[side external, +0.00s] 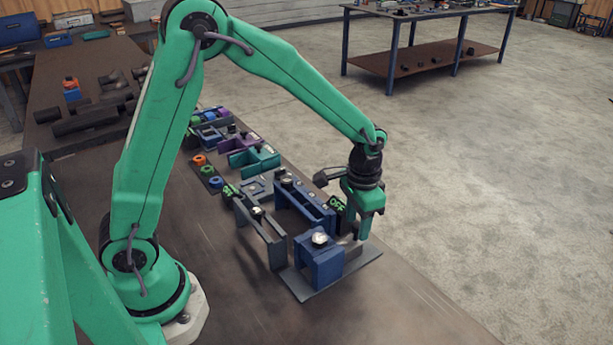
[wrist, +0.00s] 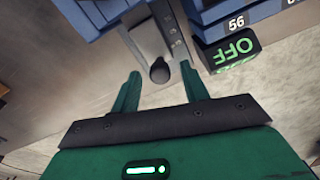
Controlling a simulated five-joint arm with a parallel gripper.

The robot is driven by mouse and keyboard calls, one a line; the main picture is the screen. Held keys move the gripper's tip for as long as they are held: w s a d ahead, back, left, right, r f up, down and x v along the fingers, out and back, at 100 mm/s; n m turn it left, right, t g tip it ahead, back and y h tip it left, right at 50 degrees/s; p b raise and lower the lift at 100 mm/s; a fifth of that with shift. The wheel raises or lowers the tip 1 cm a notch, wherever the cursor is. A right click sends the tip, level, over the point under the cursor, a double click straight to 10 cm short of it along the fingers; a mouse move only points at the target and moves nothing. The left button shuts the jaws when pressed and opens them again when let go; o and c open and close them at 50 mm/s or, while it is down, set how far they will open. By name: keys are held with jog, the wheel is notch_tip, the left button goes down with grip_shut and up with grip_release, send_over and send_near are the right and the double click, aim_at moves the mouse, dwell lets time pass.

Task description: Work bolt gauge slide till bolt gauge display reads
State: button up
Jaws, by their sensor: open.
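The bolt gauge display (wrist: 233,48) is a dark block with green OFF lettering, upside down in the wrist view; its green lettering also shows in the side view (side external: 337,203). The slide looks like a grey bar with a dark rounded knob (wrist: 160,72), beside the blue gauge body (wrist: 215,18). My gripper (wrist: 161,78) is open, with one green finger on each side of the knob; I see no clear contact. In the side view my gripper (side external: 362,232) points down at the gauge's far right end, where the slide is mostly hidden.
A blue block with a pale round top (side external: 320,264) stands on a flat grey plate (side external: 362,257) close to my gripper. Other blue, teal and purple fixtures (side external: 254,160) line the bench behind. The bench front (side external: 270,315) is clear.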

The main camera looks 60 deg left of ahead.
grip_shut()
jog(key=shift+s, duration=1)
grip_release()
jog(key=shift+r, duration=0.1)
notch_tip(320, 180, up, 8)
dwell(0.4)
